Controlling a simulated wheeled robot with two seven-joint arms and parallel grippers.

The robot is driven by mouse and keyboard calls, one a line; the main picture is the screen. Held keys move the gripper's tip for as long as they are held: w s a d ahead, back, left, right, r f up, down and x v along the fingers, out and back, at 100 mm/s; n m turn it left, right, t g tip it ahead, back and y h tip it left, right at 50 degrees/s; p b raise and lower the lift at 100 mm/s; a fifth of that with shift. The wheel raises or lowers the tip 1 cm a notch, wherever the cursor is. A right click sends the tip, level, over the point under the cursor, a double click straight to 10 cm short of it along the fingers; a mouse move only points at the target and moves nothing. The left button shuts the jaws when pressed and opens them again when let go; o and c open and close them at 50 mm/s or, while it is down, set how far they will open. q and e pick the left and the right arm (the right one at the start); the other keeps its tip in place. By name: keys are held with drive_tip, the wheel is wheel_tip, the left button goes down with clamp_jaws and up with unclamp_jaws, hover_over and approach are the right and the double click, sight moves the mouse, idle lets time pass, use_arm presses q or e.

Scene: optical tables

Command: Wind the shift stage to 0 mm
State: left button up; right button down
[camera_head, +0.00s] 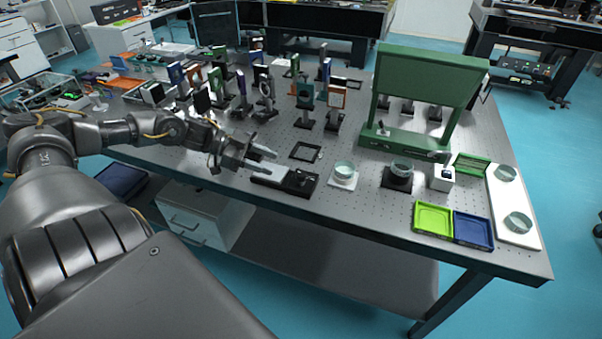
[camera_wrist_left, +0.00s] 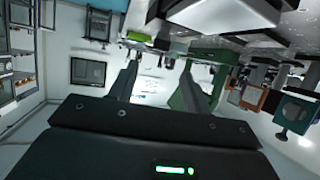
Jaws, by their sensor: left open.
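A low, flat black stage (camera_head: 287,181) with a pale strip along its left part and a small dark raised part near its right end lies near the front edge of the optical table (camera_head: 380,207). It looks like the shift stage. I cannot read a scale or its position. My left gripper (camera_head: 271,162) comes in from the left just above and behind the stage, apart from it, with its fingers spread and empty. In the left wrist view both fingers (camera_wrist_left: 160,62) are apart with nothing between them. My right gripper is not in view.
A black square frame (camera_head: 306,152) lies behind the stage. A glass dish on a white base (camera_head: 344,182) and a dark mount (camera_head: 398,180) stand to its right. A tall green frame (camera_head: 425,78), a lime tray (camera_head: 433,219) and a blue tray (camera_head: 473,232) are further right. Several upright optics stand behind.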

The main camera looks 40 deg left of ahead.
sight(299, 173)
use_arm(q)
drive_tip(key=b+x, duration=0.2)
drive_tip(key=shift+w+d+f, duration=0.1)
drive_tip(key=shift+w+f, duration=0.15)
drive_tip(key=shift+w+d+f+b, duration=0.15)
drive_tip(key=shift+w+d+b, duration=0.25)
drive_tip(key=shift+d, duration=0.15)
drive_tip(key=shift+w+d+f, duration=0.1)
drive_tip(key=shift+d, duration=0.15)
drive_tip(key=x, duration=0.4)
drive_tip(key=shift+w+d, duration=0.2)
drive_tip(key=shift+d, duration=0.15)
drive_tip(key=shift+w+d+f, duration=0.3)
drive_tip(key=shift+d, duration=0.15)
drive_tip(key=shift+d+f, duration=0.1)
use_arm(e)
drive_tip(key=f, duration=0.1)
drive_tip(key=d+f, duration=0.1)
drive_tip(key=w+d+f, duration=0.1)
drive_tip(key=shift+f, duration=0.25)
